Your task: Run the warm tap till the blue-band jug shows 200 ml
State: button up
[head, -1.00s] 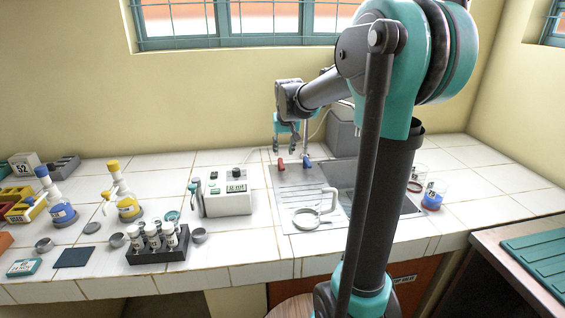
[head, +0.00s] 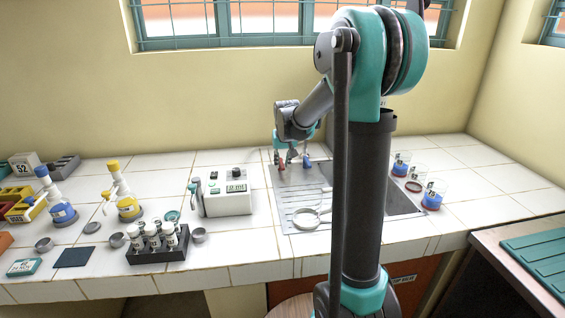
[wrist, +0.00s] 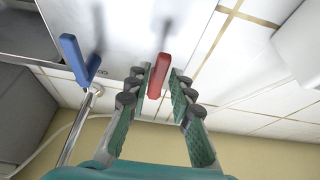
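The red tap lever (wrist: 158,75) lies between my gripper's two fingers in the wrist view. My gripper (wrist: 155,88) is open around it, with a gap visible on the right side; contact on the left is unclear. In the head view my gripper (head: 288,160) is low at the back of the sink, beside the blue tap lever (head: 307,161). The blue lever also shows in the wrist view (wrist: 73,58), left of my fingers. Clear vessels with blue in them (head: 432,201) stand right of the sink. I cannot tell whether one is the blue-band jug. My arm hides much of the basin.
A pale ring with a handle (head: 306,218) lies on the drainboard. A white instrument (head: 228,198) stands left of the sink. A dark rack of vials (head: 157,250) and blue and yellow dispenser bottles (head: 127,205) are farther left.

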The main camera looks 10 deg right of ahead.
grip_shut()
jog(key=shift+a, duration=0.1)
jog(key=shift+a+m+h, duration=0.4)
jog(key=shift+a+m, duration=0.05)
jog(key=shift+m, duration=0.65)
jog(key=shift+o, duration=2)
grip_release()
jog(key=shift+r, duration=0.1)
jog(key=v, duration=1.1)
jog(key=shift+r, duration=0.35)
